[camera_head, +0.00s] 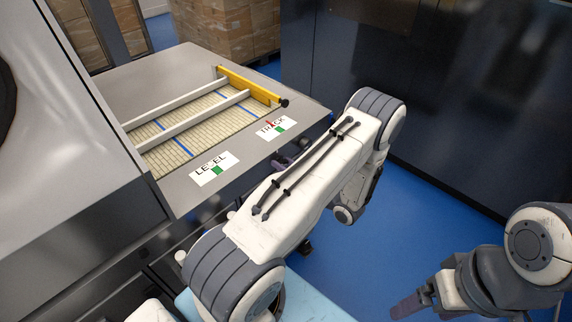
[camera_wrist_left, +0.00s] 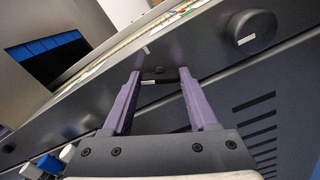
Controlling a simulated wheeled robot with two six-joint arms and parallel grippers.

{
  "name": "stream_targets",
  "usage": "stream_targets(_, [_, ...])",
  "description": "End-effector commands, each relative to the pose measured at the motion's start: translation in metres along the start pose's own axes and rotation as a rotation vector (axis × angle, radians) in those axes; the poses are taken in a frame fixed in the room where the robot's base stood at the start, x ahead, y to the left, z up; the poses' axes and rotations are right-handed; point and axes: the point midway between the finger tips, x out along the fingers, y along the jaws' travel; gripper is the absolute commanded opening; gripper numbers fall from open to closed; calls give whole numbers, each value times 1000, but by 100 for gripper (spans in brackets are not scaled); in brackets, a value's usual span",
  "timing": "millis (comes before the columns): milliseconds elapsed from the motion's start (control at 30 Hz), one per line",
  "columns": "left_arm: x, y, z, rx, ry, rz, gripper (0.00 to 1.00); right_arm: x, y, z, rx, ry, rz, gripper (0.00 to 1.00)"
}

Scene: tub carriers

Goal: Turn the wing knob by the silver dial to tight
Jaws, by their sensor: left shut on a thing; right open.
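My left gripper (camera_wrist_left: 160,73) has its two purple fingers at the dark front face of the machine. In the head view the left gripper (camera_head: 286,160) is mostly hidden behind my forearm, at the machine's front edge below the TRACK label. I cannot make out a silver dial for certain. My right gripper (camera_head: 418,306) is open and empty at the lower right, away from the machine.
The machine top (camera_head: 185,190) carries a TRACK label (camera_head: 276,128) with a red pointer and a LEVEL label (camera_head: 214,169). A yellow bar (camera_head: 248,86) lies across the slatted bed. Another dark round knob (camera_wrist_left: 256,32) is on the front face. Blue floor (camera_head: 440,205) is clear at right.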

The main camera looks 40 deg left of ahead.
Motion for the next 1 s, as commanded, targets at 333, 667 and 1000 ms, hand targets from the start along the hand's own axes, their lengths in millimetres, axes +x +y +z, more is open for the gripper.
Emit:
stream_targets(333, [0,0,0,331,0,-1,4,-5,0,0,0,0,0,83])
stream_targets(667, [0,0,1,644,-1,-1,4,-10,-1,-1,0,0,0,83])
stream_targets(1000, [0,0,0,934,-1,-2,4,-14,-1,-1,0,0,0,83])
